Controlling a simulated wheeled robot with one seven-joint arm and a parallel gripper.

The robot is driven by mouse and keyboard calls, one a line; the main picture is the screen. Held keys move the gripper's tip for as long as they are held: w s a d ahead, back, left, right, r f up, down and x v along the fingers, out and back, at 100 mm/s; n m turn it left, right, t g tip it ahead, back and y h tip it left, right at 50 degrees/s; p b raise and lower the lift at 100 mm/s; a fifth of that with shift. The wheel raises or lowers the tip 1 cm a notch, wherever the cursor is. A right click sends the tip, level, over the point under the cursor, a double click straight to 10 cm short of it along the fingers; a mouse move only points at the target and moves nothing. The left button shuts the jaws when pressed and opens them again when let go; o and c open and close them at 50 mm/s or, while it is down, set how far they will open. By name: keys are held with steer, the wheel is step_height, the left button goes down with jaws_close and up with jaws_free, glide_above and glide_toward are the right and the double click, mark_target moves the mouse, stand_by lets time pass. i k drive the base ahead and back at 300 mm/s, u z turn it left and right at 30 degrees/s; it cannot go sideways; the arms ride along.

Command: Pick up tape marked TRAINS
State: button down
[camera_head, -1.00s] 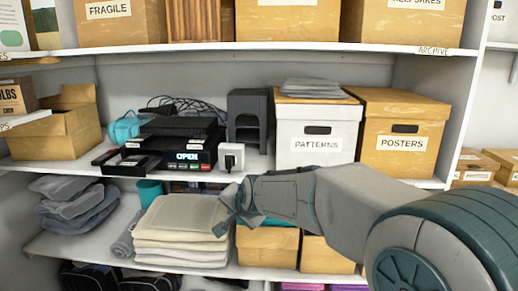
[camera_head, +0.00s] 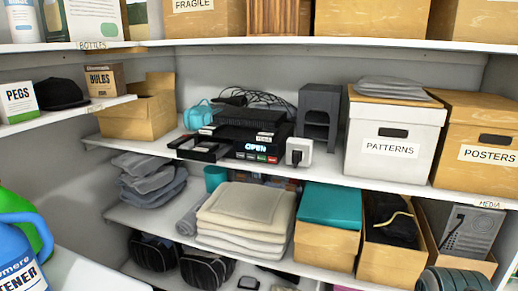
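No tape with a readable TRAINS label shows. On the middle shelf, a black player (camera_head: 232,145) with a lit OPEN display stands among dark boxy items. A flat black item (camera_head: 197,149) lies at its left front, perhaps a tape or an open tray; I cannot tell which. Another black box (camera_head: 250,118) lies on top at the back. Small white labels on these are too small to read surely. My gripper is out of view; only a dark rounded part of my arm shows at the bottom right corner.
A white plug adapter (camera_head: 299,151) stands right of the player, with a grey rack (camera_head: 318,115) behind. The PATTERNS box (camera_head: 390,148) and POSTERS box (camera_head: 487,153) stand further right. Folded towels (camera_head: 245,218) lie below. Blue and green bottles stand at the left front.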

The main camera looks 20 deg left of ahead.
mark_target(210, 147)
steer(key=u, duration=1.35)
steer(key=k, duration=0.4)
steer(key=u, duration=0.8)
steer(key=i, duration=0.85)
steer(key=z, duration=0.3)
